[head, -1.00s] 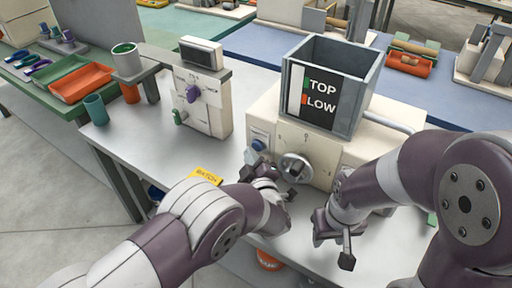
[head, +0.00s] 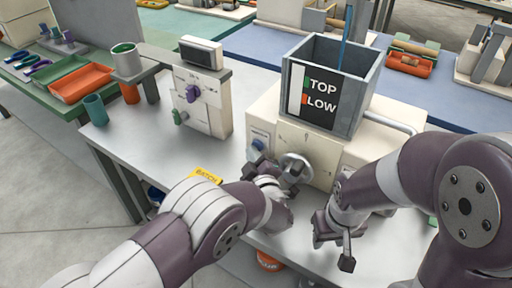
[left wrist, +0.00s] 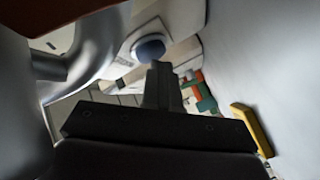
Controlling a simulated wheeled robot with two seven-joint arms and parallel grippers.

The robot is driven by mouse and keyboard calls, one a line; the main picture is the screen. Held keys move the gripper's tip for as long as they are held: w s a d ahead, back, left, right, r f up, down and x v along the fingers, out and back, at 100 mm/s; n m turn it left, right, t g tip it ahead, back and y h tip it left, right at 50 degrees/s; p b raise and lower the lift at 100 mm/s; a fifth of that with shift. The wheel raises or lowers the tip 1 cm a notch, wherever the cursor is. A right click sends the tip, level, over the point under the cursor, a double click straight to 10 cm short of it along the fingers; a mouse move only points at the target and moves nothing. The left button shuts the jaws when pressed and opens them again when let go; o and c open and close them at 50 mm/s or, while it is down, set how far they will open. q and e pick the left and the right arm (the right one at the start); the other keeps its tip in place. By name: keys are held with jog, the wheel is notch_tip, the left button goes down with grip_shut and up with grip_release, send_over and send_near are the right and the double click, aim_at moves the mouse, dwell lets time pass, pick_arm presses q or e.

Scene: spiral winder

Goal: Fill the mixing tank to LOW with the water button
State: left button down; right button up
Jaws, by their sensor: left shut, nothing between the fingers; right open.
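The mixing tank (head: 352,118) is a grey open-topped box on a cream machine. A blue stream of water (head: 346,42) shows at its back. Its black front panel (head: 318,97) reads TOP and LOW beside a pale level strip (head: 294,90) with green and orange marks. The blue water button (head: 258,145) is on the machine's front left; it also shows in the left wrist view (left wrist: 149,49). My left gripper (head: 254,159) is shut and empty, its tip at the button; I cannot tell whether it touches. My right gripper (head: 334,242) is open and empty in front of the machine.
A silver handwheel (head: 295,168) sits just right of the left gripper. A yellow BATCH tag (head: 206,175) lies on the grey bench. A cream unit with purple and green knobs (head: 207,105) stands to the left, with clear bench between.

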pick_arm(q)
jog(key=shift+w+d+r, duration=0.15)
jog(key=shift+d+r, duration=0.05)
pick_arm(e)
jog(key=shift+s+a+f, duration=0.1)
jog(key=shift+a, duration=0.05)
dwell(1.2)
pick_arm(q)
jog(key=shift+f, duration=0.15)
dwell(2.0)
jog(key=shift+s+a+f, duration=0.1)
jog(key=shift+s+a, duration=0.15)
jog(key=shift+s, duration=0.4)
pick_arm(e)
jog(key=shift+d+r, duration=0.25)
pick_arm(q)
jog(key=shift+a, duration=0.15)
pick_arm(e)
jog(key=shift+a, duration=0.1)
